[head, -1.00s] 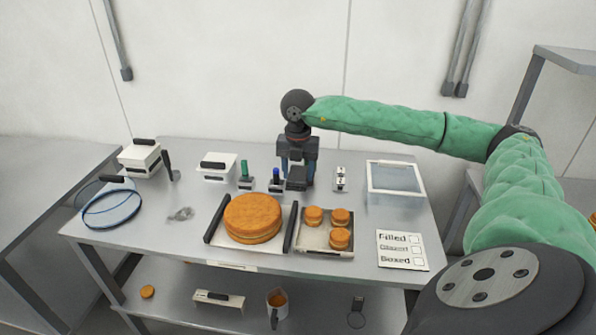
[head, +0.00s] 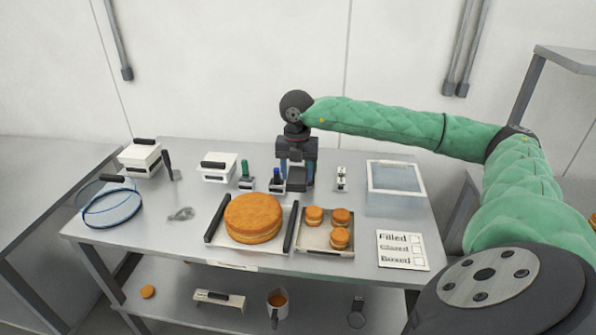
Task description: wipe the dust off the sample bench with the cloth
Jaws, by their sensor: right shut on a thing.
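The sample bench (head: 345,165) is a grey metal table across the middle of the head view. My right gripper (head: 297,168) points down at the back middle of the bench, shut on a dark grey block (head: 297,183) low at the bench top. I cannot tell whether this block is the cloth; no other cloth shows clearly. My left gripper is not in view.
A large orange cake (head: 253,216) on a tray and a tray of small cakes (head: 313,238) stand in front. Green (head: 246,178) and blue-topped stamps (head: 277,180) stand left of the gripper.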

